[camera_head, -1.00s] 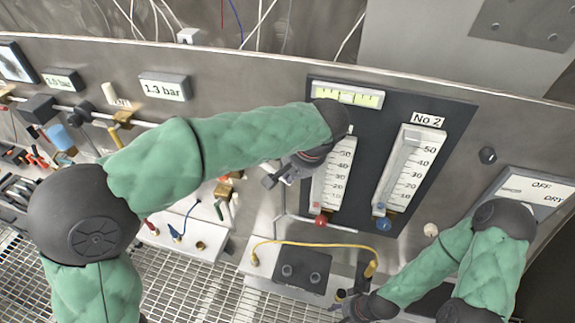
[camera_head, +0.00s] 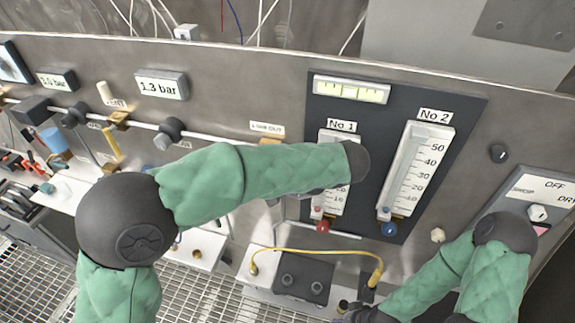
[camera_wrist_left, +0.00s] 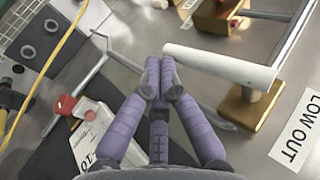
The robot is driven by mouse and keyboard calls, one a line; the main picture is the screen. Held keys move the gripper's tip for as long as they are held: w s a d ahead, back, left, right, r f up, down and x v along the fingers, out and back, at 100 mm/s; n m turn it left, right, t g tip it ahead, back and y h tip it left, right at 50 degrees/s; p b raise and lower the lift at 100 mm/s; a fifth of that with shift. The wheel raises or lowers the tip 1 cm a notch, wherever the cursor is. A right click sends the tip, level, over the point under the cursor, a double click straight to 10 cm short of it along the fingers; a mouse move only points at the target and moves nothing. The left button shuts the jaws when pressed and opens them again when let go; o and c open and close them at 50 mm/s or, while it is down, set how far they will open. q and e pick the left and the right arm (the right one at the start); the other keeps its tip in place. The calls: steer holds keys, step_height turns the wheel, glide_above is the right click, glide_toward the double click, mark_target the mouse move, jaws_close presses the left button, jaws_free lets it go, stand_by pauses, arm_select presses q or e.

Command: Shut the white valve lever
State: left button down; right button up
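A white lever (camera_wrist_left: 222,64) shows in the left wrist view, its right end on a brass valve body (camera_wrist_left: 252,105) beside a LOW OUT label (camera_wrist_left: 297,128). My left gripper (camera_wrist_left: 160,75) has its fingertips together with nothing visible between them. The tips are close to the lever's free left end; I cannot tell whether they touch it. In the head view my left forearm hides this lever and most of the gripper; the LOW OUT label (camera_head: 267,128) shows above the arm. My right gripper (camera_head: 352,312) is partly visible at the bottom edge, its fingers unclear.
Two flow gauges with a red knob (camera_head: 323,227) and a blue knob (camera_head: 389,229) stand right of my left arm. A yellow cable (camera_head: 318,251) arches over a grey box (camera_head: 302,278) below. A pipe with brass valves (camera_head: 118,120) runs along the left panel.

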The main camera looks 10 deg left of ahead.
arm_select(q)
steer(key=shift+a+f, duration=0.2)
steer(key=shift+a, duration=0.05)
stand_by(0.6)
step_height(320, 180, up, 10)
stand_by(0.5)
stand_by(0.5)
